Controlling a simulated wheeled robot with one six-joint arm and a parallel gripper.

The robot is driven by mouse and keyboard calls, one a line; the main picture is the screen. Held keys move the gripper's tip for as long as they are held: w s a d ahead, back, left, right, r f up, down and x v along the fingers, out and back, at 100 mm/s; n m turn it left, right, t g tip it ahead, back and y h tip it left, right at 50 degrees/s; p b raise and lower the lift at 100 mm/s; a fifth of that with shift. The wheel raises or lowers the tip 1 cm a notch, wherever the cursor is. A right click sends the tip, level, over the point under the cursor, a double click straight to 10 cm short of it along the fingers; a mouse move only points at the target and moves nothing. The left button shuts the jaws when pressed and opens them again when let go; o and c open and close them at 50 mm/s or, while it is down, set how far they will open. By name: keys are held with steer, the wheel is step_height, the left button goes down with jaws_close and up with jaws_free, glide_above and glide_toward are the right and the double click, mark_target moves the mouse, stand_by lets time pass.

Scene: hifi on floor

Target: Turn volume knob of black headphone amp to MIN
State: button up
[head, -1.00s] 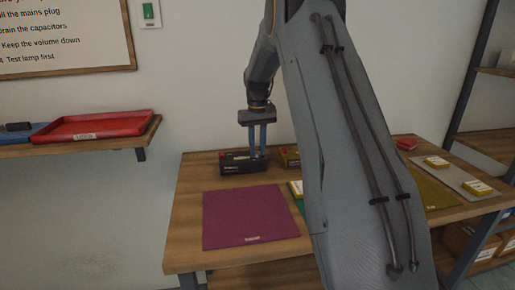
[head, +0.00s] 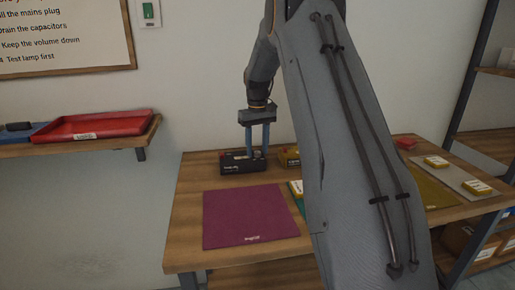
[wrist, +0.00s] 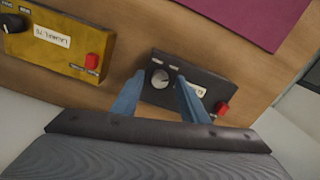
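The black headphone amp (head: 236,163) sits at the back left of the wooden table. In the wrist view the amp (wrist: 199,68) shows a round knob (wrist: 160,78) with a pale top, small labels beside it, a white label and a red button (wrist: 221,108). My gripper (head: 259,154) points down over the amp. In the wrist view its two blue fingers (wrist: 158,82) are apart, one on each side of the knob. I cannot tell whether they touch it. The knob's pointer and the MIN mark are too small to read.
A yellow box (wrist: 65,45) with a black knob and red button stands beside the amp. A purple mat (head: 250,215) lies in front. Farther right are a red item (head: 405,143) and small yellow boxes on a grey mat. A red tray (head: 92,125) is on the wall shelf.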

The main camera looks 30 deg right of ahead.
mark_target(258, 152)
steer(key=shift+r+b, duration=1.1)
steer(key=shift+r, duration=2.8)
